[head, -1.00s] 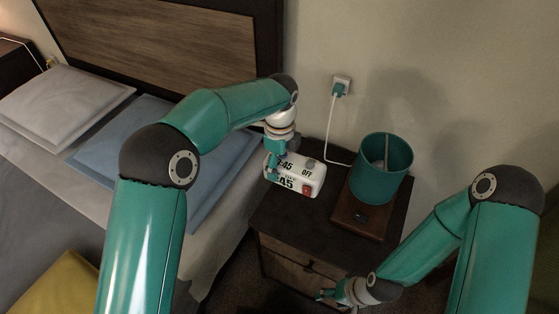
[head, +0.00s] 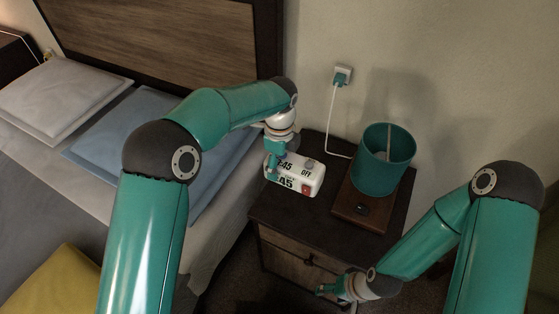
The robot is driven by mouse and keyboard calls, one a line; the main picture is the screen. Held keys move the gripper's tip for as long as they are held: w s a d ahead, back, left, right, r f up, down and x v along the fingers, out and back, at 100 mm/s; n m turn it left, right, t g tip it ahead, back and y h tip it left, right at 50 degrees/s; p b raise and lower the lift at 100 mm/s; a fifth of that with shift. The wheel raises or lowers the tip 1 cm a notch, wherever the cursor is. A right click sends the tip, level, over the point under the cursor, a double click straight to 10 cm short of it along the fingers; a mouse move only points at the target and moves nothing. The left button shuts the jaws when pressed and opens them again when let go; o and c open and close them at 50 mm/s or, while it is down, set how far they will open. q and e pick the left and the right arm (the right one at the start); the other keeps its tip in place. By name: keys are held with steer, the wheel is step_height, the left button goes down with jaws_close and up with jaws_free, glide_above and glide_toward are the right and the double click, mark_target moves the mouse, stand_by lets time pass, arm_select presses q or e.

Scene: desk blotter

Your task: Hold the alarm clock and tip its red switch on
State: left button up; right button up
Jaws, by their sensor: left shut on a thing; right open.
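The white alarm clock (head: 314,178) sits on the nightstand near its left edge, with black digits and the word OFF on it. Its red switch (head: 305,190) is on the right part of the front face. My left gripper (head: 273,170) is shut on the clock at its left end and covers part of the digits. My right gripper (head: 322,290) is open and empty, low in front of the nightstand drawers, below and apart from the clock.
A teal lamp (head: 387,160) on a wooden base (head: 361,210) stands on the nightstand (head: 285,222) right of the clock. Its white cord (head: 331,125) runs to a wall outlet. The bed with a blue pillow (head: 115,140) is at left.

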arm_select(q)
steer(key=shift+f+b, duration=3.35)
steer(key=shift+f, duration=2.9)
arm_select(e)
step_height(320, 180, down, 7)
arm_select(q)
steer(key=shift+f, duration=0.1)
arm_select(e)
steer(key=shift+r, duration=0.1)
